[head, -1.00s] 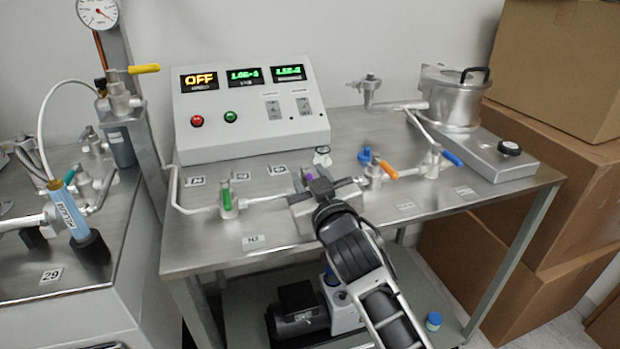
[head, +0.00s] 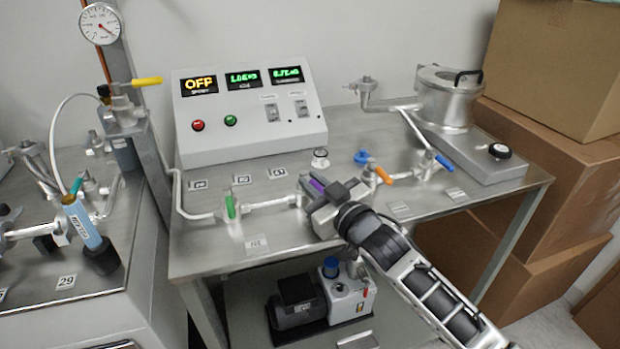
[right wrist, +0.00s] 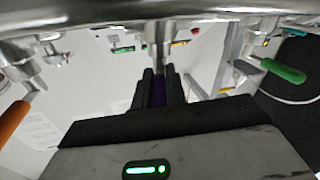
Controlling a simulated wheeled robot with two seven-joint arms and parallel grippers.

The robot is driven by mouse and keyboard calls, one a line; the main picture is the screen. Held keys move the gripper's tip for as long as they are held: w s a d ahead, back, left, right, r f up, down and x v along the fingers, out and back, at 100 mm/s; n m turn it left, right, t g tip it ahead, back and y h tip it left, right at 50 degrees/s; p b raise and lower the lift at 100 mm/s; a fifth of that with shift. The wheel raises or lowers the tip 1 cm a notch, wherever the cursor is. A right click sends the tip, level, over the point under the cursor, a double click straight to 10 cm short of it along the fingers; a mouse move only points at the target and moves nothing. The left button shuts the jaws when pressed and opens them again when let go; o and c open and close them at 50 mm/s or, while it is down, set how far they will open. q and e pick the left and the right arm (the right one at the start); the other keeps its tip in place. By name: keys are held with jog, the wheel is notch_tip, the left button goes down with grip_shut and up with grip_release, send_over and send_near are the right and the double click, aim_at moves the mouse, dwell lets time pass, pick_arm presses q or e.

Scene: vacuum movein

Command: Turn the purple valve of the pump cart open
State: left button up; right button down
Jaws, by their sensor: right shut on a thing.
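The purple valve handle (head: 317,184) sits on the pipe line along the front of the pump cart's metal top (head: 230,258). My right gripper (head: 312,190) reaches it from the front right and is shut on it. In the right wrist view the purple handle (right wrist: 158,92) lies between the two dark fingers (right wrist: 160,88), under a metal valve stem. Much of the handle is hidden by the fingers. My left gripper is not in view.
A green-handled valve (head: 230,207) stands left of the purple one, an orange-handled valve (head: 383,173) close on its right, and a blue-handled valve (head: 443,162) further right. A control box (head: 250,115) stands behind. A pump (head: 345,297) sits on the lower shelf.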

jog(key=c, duration=1.4)
grip_release()
jog(key=shift+c, duration=0.2)
jog(key=b+v, duration=0.1)
jog(key=v, duration=1.5)
jog(key=shift+a, duration=0.15)
